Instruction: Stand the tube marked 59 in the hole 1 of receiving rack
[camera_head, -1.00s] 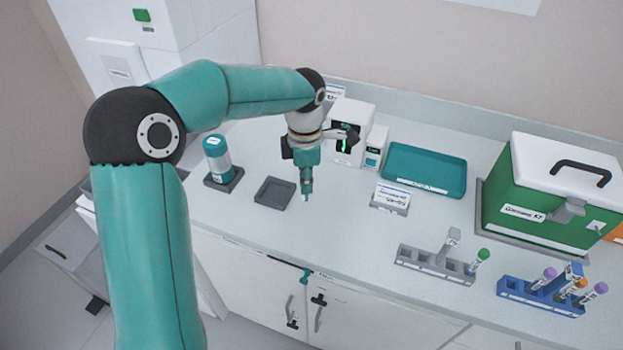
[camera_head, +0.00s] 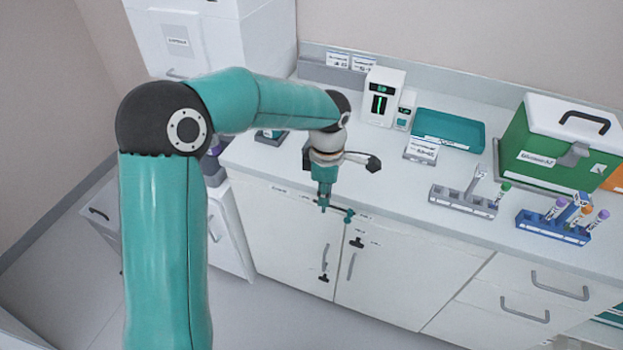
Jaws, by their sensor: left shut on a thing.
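My left gripper (camera_head: 323,199) points down in front of the counter's front edge, over the cabinet doors. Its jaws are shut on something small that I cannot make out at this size. A grey rack (camera_head: 462,202) stands on the counter to its right, with a green-capped tube (camera_head: 504,190) at its right end. A blue rack (camera_head: 551,230) further right holds tubes with purple and orange caps. The numbers on the tubes and racks are too small to read, so I cannot tell tube 59 or hole 1. My right gripper is not in view.
A teal tray (camera_head: 449,131) and a white device (camera_head: 383,98) stand behind the grey rack. A green box with a white lid (camera_head: 560,140) is at the back right. Counter (camera_head: 395,183) is clear left of the grey rack. My left arm hides some counter.

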